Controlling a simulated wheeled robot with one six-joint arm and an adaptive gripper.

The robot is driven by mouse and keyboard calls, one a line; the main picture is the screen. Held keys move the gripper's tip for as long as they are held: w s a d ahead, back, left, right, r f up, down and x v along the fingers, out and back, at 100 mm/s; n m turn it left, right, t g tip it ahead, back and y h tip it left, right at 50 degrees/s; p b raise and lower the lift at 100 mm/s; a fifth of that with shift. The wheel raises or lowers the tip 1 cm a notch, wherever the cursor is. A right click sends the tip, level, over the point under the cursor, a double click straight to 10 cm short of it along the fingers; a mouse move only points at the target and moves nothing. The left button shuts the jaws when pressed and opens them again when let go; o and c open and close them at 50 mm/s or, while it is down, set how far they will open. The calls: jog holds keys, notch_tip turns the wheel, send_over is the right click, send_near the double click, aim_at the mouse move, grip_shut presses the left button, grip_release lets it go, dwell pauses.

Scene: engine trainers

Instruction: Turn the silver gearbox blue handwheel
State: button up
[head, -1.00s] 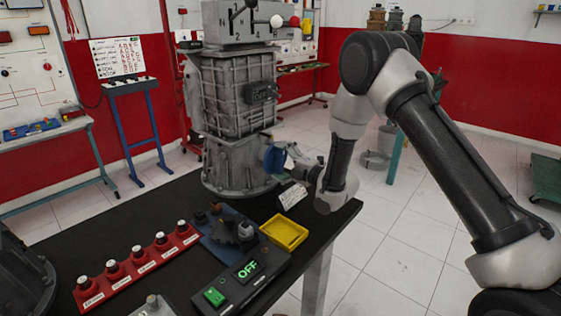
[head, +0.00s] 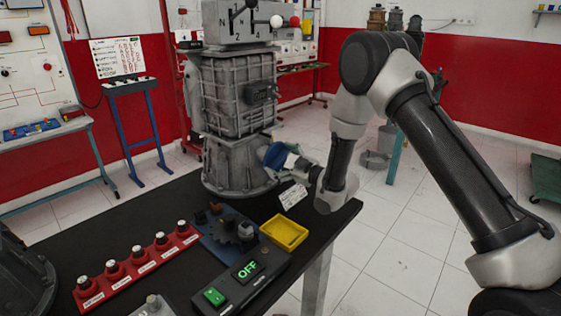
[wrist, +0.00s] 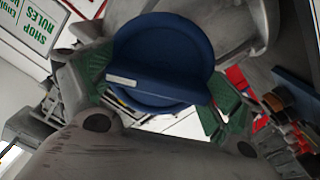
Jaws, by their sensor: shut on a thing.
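The silver gearbox (head: 237,95) stands upright on the dark bench, with levers on its top box. The blue handwheel (head: 276,155) sits on the right side of its lower housing. In the wrist view the blue handwheel (wrist: 165,55) fills the upper middle, a round disc with a raised bar across it carrying a pale mark. My gripper (wrist: 165,100) is shut on the handwheel, with a green-padded finger on either side of the bar. In the head view my gripper (head: 291,162) reaches in from the right and partly hides the wheel.
A yellow tray (head: 284,233), a white label card (head: 293,196), a dark blue block with a gear (head: 226,233), an OFF switch box (head: 245,277) and a row of red button boxes (head: 137,262) lie on the bench (head: 152,212).

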jog(key=m, duration=0.4)
jog(key=shift+f+m, duration=0.1)
jog(key=shift+m, duration=2)
jog(key=o, duration=0.7)
jog(key=shift+o, duration=0.2)
jog(key=shift+d, duration=0.1)
jog(key=v, duration=1.2)
